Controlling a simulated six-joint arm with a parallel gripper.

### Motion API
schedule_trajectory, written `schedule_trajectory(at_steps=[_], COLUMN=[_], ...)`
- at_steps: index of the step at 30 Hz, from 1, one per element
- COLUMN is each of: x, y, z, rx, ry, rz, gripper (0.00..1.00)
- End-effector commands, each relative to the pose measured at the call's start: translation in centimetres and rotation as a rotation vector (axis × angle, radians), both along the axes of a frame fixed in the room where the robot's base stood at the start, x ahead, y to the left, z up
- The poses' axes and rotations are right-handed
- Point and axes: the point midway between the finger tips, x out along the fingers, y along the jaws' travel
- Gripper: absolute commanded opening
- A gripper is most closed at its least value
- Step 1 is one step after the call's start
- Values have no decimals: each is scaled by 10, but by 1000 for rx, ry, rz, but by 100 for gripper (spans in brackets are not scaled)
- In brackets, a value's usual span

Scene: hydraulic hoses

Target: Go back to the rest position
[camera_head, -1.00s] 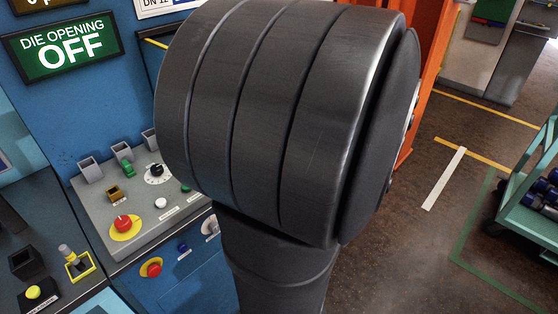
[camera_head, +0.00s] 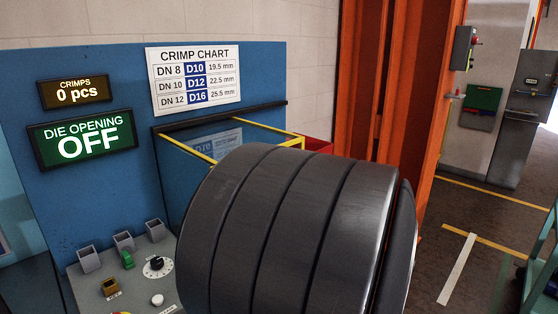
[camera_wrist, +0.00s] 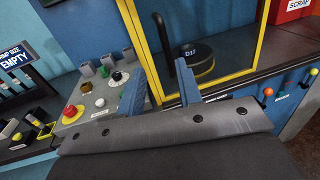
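My gripper (camera_wrist: 157,74) shows in the wrist view as two blue-grey fingers standing apart above a dark palm. Nothing is between them. It is in front of the press's control panel (camera_wrist: 88,113) and the yellow-framed window (camera_wrist: 230,78). The gap to them cannot be told. In the head view a large dark link of my arm fills the lower middle, and the gripper is not visible there. The link hides part of the panel and of the yellow-framed window.
The die opening display (camera_head: 82,139) reads OFF and the crimps display (camera_head: 87,92) reads 0 pcs. A crimp chart (camera_head: 195,77) hangs on the blue panel. An orange column (camera_head: 395,100) stands right of the press. Open floor (camera_head: 430,225) lies beyond, with a green cart (camera_head: 540,270) at the right edge.

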Motion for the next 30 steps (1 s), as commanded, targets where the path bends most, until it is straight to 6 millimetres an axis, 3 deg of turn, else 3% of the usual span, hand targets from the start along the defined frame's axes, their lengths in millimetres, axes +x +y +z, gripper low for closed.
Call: schedule_trajectory(at_steps=[30], x=[115], y=[76], z=[0], rx=[1], ry=[1], rz=[-2], gripper=[32])
